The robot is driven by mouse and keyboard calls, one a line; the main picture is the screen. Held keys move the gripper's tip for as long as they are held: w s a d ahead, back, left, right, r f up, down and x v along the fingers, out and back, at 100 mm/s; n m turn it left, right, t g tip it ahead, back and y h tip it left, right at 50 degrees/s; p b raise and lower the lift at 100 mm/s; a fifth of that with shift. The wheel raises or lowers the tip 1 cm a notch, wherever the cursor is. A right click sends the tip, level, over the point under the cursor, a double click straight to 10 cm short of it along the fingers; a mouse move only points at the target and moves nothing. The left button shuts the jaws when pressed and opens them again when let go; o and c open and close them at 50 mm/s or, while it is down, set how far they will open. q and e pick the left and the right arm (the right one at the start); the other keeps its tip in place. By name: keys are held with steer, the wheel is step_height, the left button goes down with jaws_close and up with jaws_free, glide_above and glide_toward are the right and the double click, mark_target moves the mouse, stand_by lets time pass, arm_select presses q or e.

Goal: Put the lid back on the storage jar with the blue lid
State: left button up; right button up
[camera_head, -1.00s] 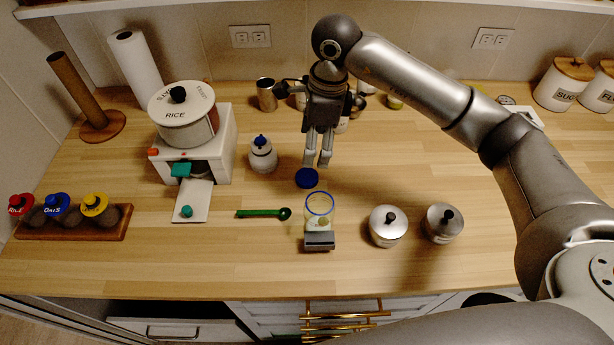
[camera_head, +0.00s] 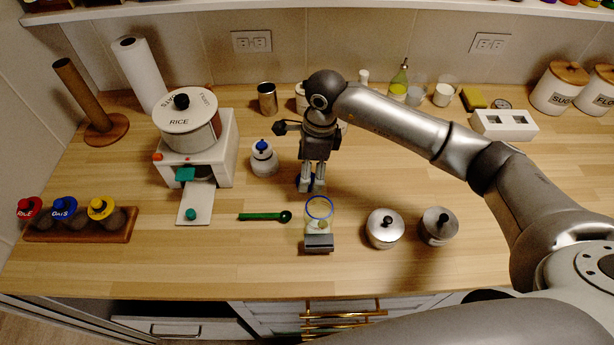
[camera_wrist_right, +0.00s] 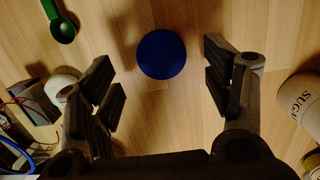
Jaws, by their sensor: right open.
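The flat round blue lid (camera_wrist_right: 161,54) lies on the wooden counter and shows whole in the right wrist view, just ahead of the fingertips. In the head view the fingers largely hide it. My right gripper (camera_head: 311,187) points down over the lid; in the right wrist view its fingers (camera_wrist_right: 163,78) are spread wide, one on each side, with nothing between them. The open clear jar with a blue rim (camera_head: 319,208) stands upright on the counter, just in front of the gripper in the head view. My left gripper is not in view.
A green spoon (camera_head: 264,216) lies left of the jar. A small blue-topped white jar (camera_head: 264,158) stands left of the gripper. A white RICE dispenser (camera_head: 188,130) is further left. The right counter is mostly clear.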

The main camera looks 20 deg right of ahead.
steer(key=shift+w+a+f+p, duration=0.15)
steer(key=shift+f+p, duration=0.15)
steer(key=shift+f, duration=1.2)
steer(key=c, duration=0.8)
